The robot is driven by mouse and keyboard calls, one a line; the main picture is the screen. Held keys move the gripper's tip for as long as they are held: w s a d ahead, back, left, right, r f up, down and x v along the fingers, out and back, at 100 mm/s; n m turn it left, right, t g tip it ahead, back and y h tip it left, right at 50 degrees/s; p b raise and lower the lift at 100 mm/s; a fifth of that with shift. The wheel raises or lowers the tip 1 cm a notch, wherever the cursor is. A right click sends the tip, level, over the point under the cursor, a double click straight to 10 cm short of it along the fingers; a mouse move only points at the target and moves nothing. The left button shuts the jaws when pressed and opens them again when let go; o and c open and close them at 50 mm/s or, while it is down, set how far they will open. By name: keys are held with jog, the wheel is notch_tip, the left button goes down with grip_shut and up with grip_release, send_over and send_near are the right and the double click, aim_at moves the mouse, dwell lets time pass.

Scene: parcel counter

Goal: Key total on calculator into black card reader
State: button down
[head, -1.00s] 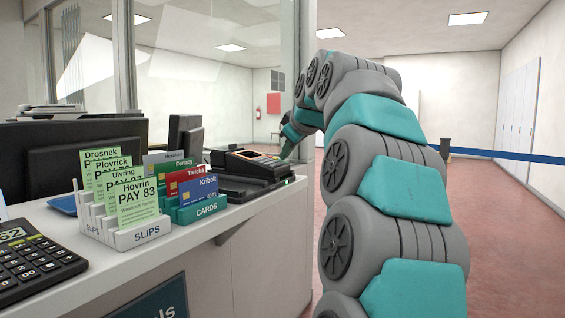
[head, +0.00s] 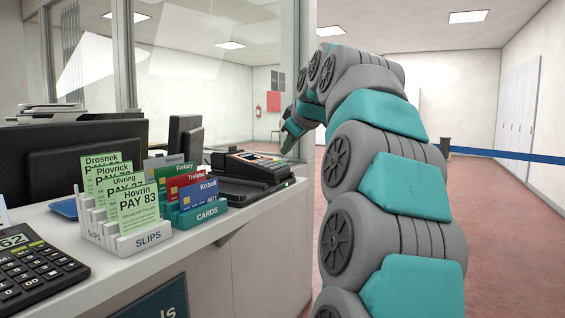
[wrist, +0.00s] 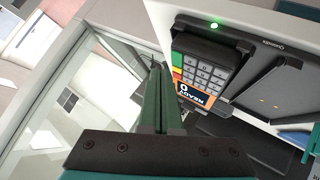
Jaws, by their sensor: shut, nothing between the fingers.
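The calculator (head: 35,268) lies at the front left of the counter in the head view. Its display is cut by the picture edge and shows digits ending in 62. The black card reader (head: 255,166) stands at the counter's far end. In the wrist view the reader's keypad (wrist: 203,70) and orange screen (wrist: 193,93) show upside down; the screen seems to read READY with a 0. My gripper (head: 287,150) is shut and empty, close to the reader. In the wrist view its fingertips (wrist: 157,72) are beside the keypad; contact cannot be told.
A slips rack (head: 140,240) with green pay slips and a cards rack (head: 203,213) with several cards stand between calculator and reader. Monitors (head: 75,160) stand behind them. A glass partition (head: 220,70) rises by the reader. A green light (wrist: 214,25) shows by the reader.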

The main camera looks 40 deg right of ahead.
jog(key=r+p, duration=0.1)
jog(key=r, duration=0.1)
jog(key=s+r+p, duration=0.1)
jog(key=r, duration=0.1)
jog(key=shift+d+r+p, duration=0.2)
jog(key=shift+p, duration=0.2)
